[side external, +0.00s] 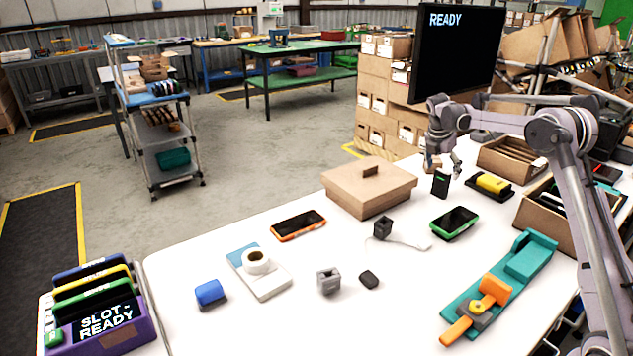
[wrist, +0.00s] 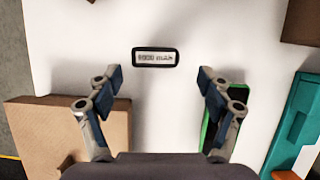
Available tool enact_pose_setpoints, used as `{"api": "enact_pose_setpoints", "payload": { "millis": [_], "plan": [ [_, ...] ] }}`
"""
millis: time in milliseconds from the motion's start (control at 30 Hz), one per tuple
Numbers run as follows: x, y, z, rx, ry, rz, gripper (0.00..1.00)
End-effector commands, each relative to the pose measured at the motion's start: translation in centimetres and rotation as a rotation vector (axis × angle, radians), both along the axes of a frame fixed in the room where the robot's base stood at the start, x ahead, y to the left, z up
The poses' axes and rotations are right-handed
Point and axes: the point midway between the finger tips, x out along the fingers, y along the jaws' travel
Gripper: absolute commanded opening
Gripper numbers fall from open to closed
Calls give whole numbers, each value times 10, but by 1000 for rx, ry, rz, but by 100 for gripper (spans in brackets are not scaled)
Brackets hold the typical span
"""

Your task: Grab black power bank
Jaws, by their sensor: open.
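A black power bank (side external: 440,183) with a small green mark stands upright on the white table in the side view. In the wrist view, a black-rimmed shape with a pale printed label (wrist: 156,57) appears to be the same power bank from above. My gripper (side external: 444,163) is open and empty, close above the power bank. In the wrist view my gripper (wrist: 159,78) has its fingers spread wide, and the power bank lies ahead of the gap between the tips.
A lidded cardboard box (side external: 368,190) stands left of the power bank. A green-edged phone (side external: 453,222) lies in front of it. A yellow-and-black device (side external: 490,185) lies to its right, with an open carton (side external: 510,158) behind.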

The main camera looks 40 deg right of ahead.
Motion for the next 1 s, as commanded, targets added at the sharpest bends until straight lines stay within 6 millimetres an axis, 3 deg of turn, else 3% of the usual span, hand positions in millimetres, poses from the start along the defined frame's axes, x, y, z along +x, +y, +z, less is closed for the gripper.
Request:
{"api": "enact_pose_setpoints", "payload": {
  "millis": [433, 733, 767, 900, 1000],
  "plan": [
    [6, -22, -43, 1, 0, -1, 79],
    [6, -24, -48, 1, -1, 0, 79],
    [6, -24, -48, 1, -1, -1, 76],
    [6, -24, -48, 0, -1, 0, 36],
    [6, -24, -48, 1, -1, 0, 14]
  ]
}}
